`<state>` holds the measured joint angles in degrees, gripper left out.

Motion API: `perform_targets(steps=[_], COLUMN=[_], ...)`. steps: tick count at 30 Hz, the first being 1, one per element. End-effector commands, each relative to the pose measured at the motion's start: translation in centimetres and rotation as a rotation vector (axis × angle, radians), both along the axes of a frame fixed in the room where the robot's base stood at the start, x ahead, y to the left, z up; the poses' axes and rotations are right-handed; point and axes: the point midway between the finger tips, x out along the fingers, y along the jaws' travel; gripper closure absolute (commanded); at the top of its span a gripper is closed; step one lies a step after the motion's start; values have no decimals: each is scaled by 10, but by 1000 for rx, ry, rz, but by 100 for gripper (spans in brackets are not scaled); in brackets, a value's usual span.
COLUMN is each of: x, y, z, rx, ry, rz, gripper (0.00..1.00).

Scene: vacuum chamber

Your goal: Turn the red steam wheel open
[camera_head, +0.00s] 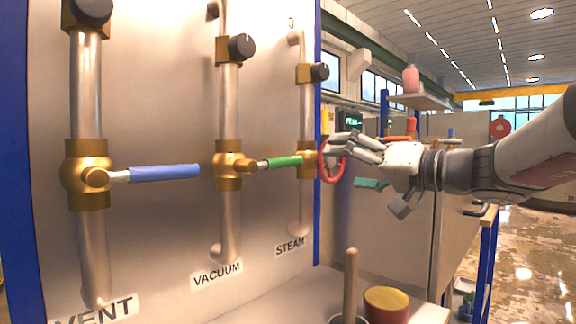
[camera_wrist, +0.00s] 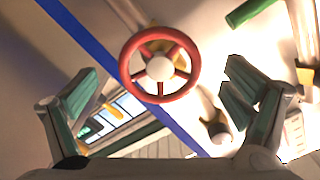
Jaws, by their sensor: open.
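The red steam wheel (camera_head: 332,160) sits on the brass valve of the pipe labelled STEAM, at the right end of the panel. In the wrist view the red wheel (camera_wrist: 160,68) shows face-on, with spokes and a pale round hub, just beyond and between my fingers. My gripper (camera_head: 345,148) is at the wheel from the right, its fingers overlapping the rim in the head view. In the wrist view my gripper (camera_wrist: 158,100) is open, with one finger on each side and nothing held. Whether a finger touches the rim I cannot tell.
A green lever (camera_head: 283,162) on the VACUUM valve points toward the wheel. A blue lever (camera_head: 165,173) is on the VENT valve. Black knobs (camera_head: 320,72) sit above. A wooden-handled tool (camera_head: 350,285) and a yellow-topped red container (camera_head: 386,304) stand below.

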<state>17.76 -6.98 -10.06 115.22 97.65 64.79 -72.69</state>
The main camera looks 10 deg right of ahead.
Motion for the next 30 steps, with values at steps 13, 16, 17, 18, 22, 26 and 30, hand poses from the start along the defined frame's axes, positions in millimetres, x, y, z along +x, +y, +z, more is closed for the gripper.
perform_targets(steps=[13, 16, 17, 18, 22, 26, 30], x=[-60, -64, -65, -66, -66, -66, -73], y=[-44, -47, -47, -48, -48, -47, -29], z=[-1, 0, 0, 0, 0, -1, -13], rx=[0, -1, 0, 0, 0, 0, -13], ry=[2, 1, 1, 1, 1, 2, 63], rz=[-2, 0, 1, 1, 1, 1, 35], gripper=[5, 5, 5, 5, 5, 5, 5])
